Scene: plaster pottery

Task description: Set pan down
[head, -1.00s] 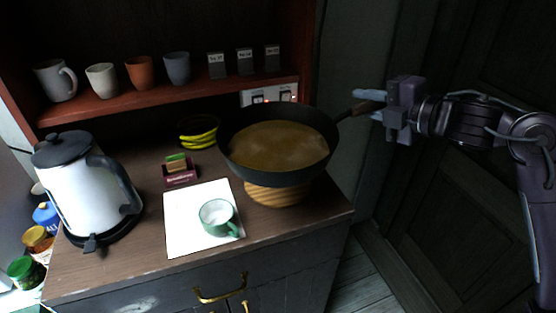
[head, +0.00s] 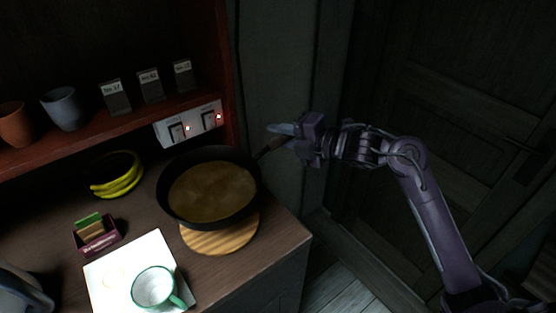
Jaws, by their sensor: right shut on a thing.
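The dark pan (head: 208,213) with brown liquid in it is at the middle of the head view. It is over the back part of a round wooden trivet (head: 222,238); I cannot tell whether it touches it. The pan's handle (head: 264,151) points to the back right. My right gripper (head: 283,134) is shut on the handle's end. My left gripper is not in view.
A white sheet (head: 105,282) with a green-rimmed cup (head: 155,288) lies in front. A small card box (head: 96,237) and yellow bananas (head: 118,183) are to the left. A switch panel (head: 192,123) is behind the pan. The kettle (head: 18,292) shows at the lower left.

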